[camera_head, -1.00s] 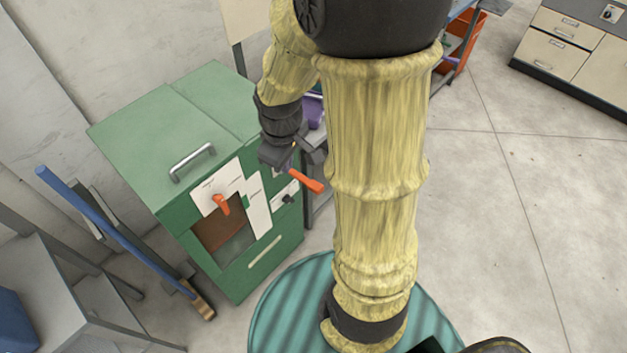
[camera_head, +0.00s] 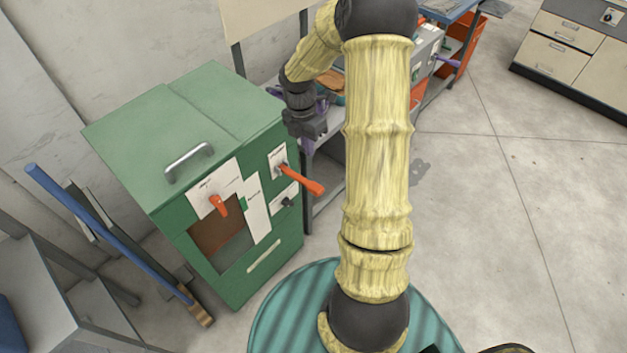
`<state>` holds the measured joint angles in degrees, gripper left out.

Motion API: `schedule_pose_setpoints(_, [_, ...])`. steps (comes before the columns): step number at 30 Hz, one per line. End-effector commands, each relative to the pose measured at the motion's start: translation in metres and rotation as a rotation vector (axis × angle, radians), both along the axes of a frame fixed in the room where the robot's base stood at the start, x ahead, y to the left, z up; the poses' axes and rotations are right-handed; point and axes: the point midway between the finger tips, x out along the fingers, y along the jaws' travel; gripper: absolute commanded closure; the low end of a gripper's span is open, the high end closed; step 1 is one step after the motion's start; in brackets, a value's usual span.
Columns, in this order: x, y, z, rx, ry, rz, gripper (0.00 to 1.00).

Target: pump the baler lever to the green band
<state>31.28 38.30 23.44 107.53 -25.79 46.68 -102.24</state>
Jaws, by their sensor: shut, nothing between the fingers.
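The green baler (camera_head: 215,130) stands at the left, with a grey lid handle (camera_head: 188,163) on its sloped top. An orange lever (camera_head: 304,181) sticks out from a white plate on the right part of its front, slanting down to the right. A shorter orange handle (camera_head: 219,206) sits on a white label further left. A small green mark (camera_head: 243,203) shows on the white strip between them. My gripper (camera_head: 309,136) is shut and empty, above and behind the lever, apart from it.
A dark knob (camera_head: 288,201) sits below the lever. A blue-handled broom (camera_head: 100,240) leans left of the baler beside a grey table (camera_head: 40,275). Behind my gripper is a bench with purple and brown items. The floor to the right is clear.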

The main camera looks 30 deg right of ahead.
Motion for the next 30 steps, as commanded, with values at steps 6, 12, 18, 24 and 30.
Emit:
schedule_pose_setpoints(6, [-0.001, 0.0, -0.006, 0.0, 0.001, -0.001, 1.0])
schedule_pose_setpoints(12, [-0.005, -0.001, -0.03, 0.001, 0.005, -0.001, 1.0])
schedule_pose_setpoints(18, [-0.01, -0.002, -0.065, 0.001, 0.004, -0.002, 1.0])
schedule_pose_setpoints(24, [-0.015, -0.004, -0.1, 0.0, 0.004, -0.001, 1.0])
schedule_pose_setpoints(30, [-0.018, -0.006, -0.128, 0.0, 0.002, -0.002, 1.0])
